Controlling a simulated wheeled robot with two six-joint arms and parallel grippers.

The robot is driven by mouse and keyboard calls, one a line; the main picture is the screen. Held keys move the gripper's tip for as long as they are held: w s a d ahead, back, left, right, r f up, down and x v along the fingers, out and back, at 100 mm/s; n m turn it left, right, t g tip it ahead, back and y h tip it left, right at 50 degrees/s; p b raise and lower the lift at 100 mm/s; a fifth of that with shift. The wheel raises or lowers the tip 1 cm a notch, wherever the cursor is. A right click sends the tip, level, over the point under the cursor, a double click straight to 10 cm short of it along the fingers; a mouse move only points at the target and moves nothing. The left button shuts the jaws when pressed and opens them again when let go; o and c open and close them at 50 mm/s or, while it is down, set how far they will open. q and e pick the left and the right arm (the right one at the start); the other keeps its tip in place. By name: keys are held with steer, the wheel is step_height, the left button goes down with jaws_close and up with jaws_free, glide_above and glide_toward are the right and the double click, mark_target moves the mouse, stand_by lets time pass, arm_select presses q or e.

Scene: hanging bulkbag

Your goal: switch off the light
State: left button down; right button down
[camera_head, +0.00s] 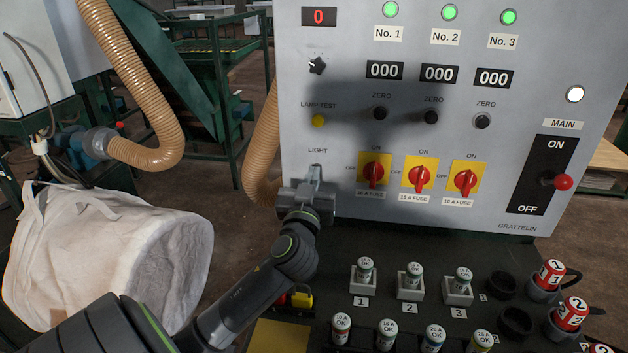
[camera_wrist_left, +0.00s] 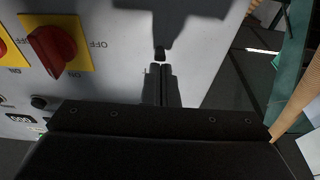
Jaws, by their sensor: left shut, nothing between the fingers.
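The grey control panel (camera_head: 345,215) carries a "LIGHT" label (camera_head: 318,150) at its lower left. My left gripper (camera_head: 316,174) is at the panel just below that label, shut and empty. It hides the spot under the label, so no light switch shows clearly in the head view. In the left wrist view the shut fingers (camera_wrist_left: 161,84) point at the panel face. A small dark shape (camera_wrist_left: 160,54) lies just beyond their tips; I cannot tell whether it is the switch or shadow, or whether the fingers touch it. My right gripper is out of view.
Red rotary switches on yellow plates (camera_head: 374,171) sit right of the gripper. A yellow lamp-test button (camera_head: 318,120) is above it. The main lever (camera_head: 563,182) is far right. Fuses in holders (camera_head: 364,270) stand below. A white bulk bag (camera_head: 105,255) and ribbed hose (camera_head: 135,75) are left.

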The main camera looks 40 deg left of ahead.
arm_select(q)
step_height(320, 180, up, 9)
steer(key=shift+p, duration=0.4)
steer(key=shift+r, duration=0.5)
